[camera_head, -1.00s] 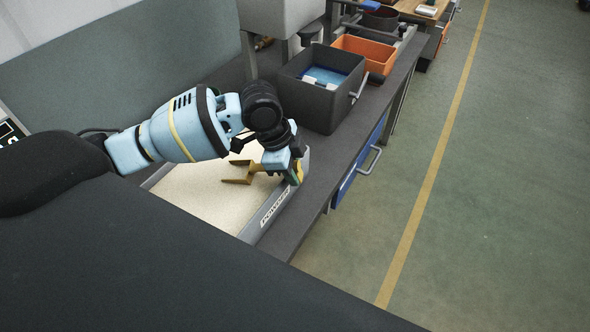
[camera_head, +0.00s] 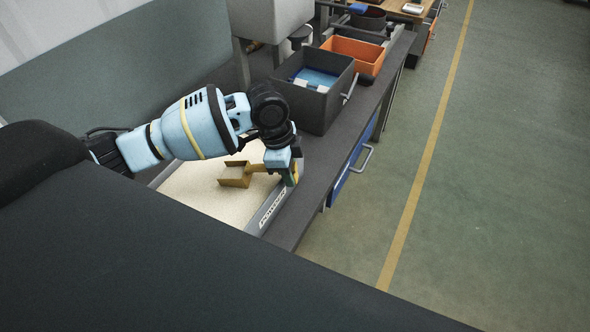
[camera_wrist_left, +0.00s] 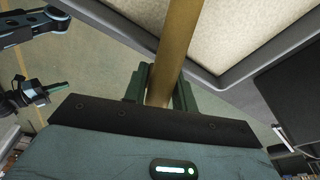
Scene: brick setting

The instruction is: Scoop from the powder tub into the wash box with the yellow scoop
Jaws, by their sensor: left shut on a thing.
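The powder tub (camera_head: 270,211) is a grey-rimmed tray of pale powder on the bench, its front rim marked POWDER; its rim also shows in the wrist view (camera_wrist_left: 225,82). My left gripper (camera_head: 292,173) is shut on the handle of the yellow scoop (camera_head: 235,182), over the tub's right side. The scoop's box-shaped bowl sits upright over the powder and looks filled with pale powder; its clearance is unclear. In the wrist view the handle (camera_wrist_left: 176,45) runs up between the fingers. A dark grey box (camera_head: 308,112) with blue inside, likely the wash box, stands behind the tub.
An orange bin (camera_head: 352,52) stands behind the dark box. Bare bench lies between tub and box. Dark arm-like parts (camera_wrist_left: 35,25) show at the wrist view's left; their jaw state is unclear.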

